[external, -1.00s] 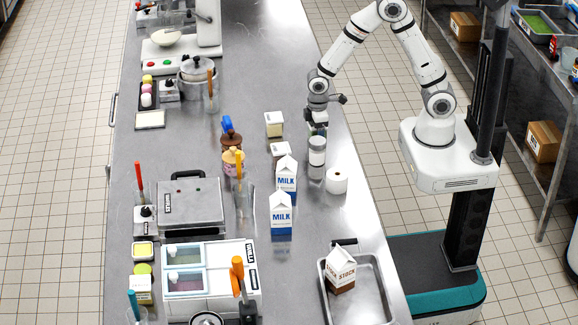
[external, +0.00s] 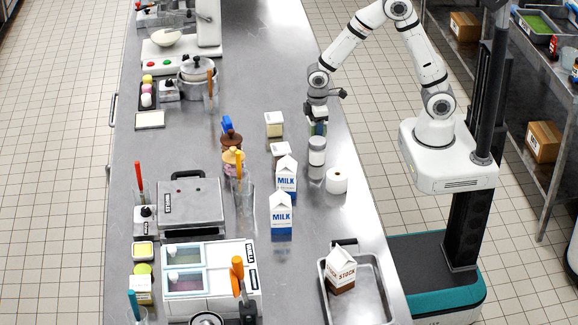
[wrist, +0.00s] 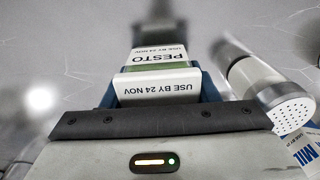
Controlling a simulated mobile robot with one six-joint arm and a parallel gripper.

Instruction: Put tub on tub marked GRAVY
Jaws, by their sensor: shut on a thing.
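My gripper (external: 318,122) is shut on a small tub, above the right side of the steel counter. In the wrist view the tub (wrist: 158,68) has green contents and white labels reading PESTO and USE BY 24 NOV, between the blue fingers (wrist: 158,90). In the external view the gripper and a shaker partly hide it. Two other small tubs stand to its left: one with pale yellow contents (external: 274,124) and one with a white top and brownish side (external: 281,151). No GRAVY marking is readable on either; the brownish one is partly hidden by a milk carton.
A shaker (external: 317,152) stands close in front of my gripper; its perforated top shows in the wrist view (wrist: 291,112). A white roll (external: 337,182) and milk cartons (external: 281,215) stand nearer. A steel tray (external: 370,298) holds a stock carton (external: 341,270). The counter behind is clear.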

